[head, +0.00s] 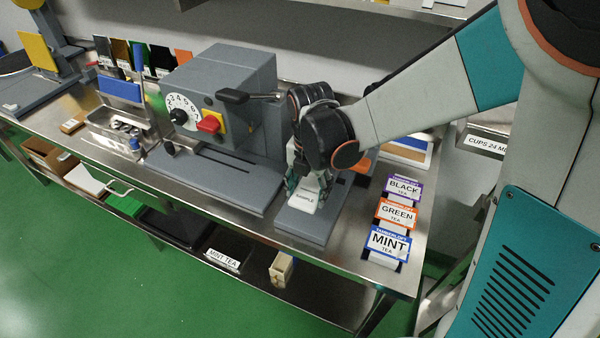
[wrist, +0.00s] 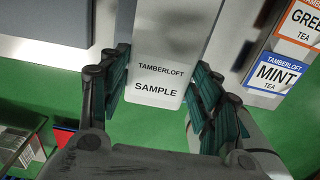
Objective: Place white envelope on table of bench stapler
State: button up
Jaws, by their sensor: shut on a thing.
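The white envelope (head: 304,199), printed SAMPLE, is between the fingers of my gripper (head: 308,183). In the wrist view the envelope (wrist: 165,50) reads TAMBERLOFT SAMPLE, with my gripper's teal fingers (wrist: 162,86) at its two sides. My gripper is shut on it. In the head view the envelope appears over the flat grey plate (head: 300,226), which looks like the bench stapler's table. Whether it touches the plate I cannot tell. My gripper and arm hide the upper part of the stapler.
A big grey machine (head: 227,85) with a dial and red switch stands left of the plate. BLACK, GREEN (head: 397,213) and MINT (head: 388,245) tea packs line the steel bench (head: 345,262) at right. A metal tray (head: 120,125) is further left.

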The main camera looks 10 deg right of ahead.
jog(key=shift+f+b, duration=1)
jog(key=shift+f, duration=2.8)
jog(key=shift+f, duration=0.15)
jog(key=o, duration=0.9)
jog(key=shift+r+p, duration=1.25)
jog(key=shift+r, duration=2.7)
